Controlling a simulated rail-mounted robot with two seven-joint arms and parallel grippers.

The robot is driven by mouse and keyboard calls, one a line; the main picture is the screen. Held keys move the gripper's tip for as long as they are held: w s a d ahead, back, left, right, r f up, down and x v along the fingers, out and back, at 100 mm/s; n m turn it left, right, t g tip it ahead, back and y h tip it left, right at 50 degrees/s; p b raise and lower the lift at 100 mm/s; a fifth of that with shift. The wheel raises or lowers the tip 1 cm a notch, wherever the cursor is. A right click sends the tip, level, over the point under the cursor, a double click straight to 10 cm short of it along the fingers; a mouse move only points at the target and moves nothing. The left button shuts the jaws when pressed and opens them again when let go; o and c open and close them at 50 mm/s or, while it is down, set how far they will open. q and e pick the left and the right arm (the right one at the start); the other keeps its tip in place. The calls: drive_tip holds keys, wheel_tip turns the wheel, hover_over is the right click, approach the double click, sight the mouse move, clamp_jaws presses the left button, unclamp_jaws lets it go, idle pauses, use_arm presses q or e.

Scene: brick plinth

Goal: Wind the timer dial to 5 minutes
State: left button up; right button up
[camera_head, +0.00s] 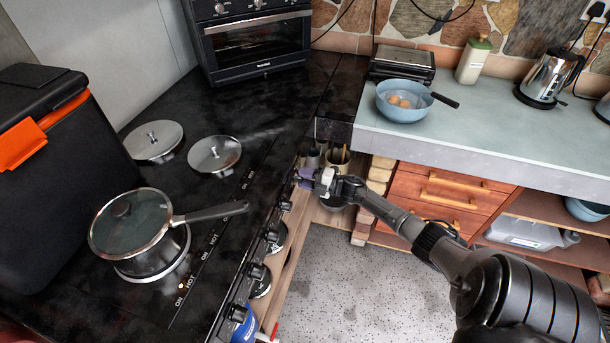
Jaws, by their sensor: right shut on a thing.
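My right gripper (300,178) reaches in from the lower right to the front panel of the black stove (262,225), at its far end. A row of black knobs (272,236) runs along the same panel, nearer than the gripper. My left gripper is not in view.
A lidded pan (140,235) stands on the near hob, its handle pointing right towards the panel. Wooden drawers (440,190) are behind my right arm. The speckled floor (350,290) is clear.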

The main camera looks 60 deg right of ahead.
drive_tip(key=m+p, duration=0.1)
drive_tip(key=m, duration=0.3)
drive_tip(key=shift+p, duration=0.3)
drive_tip(key=shift+m, duration=0.3)
drive_tip(key=o, duration=0.9)
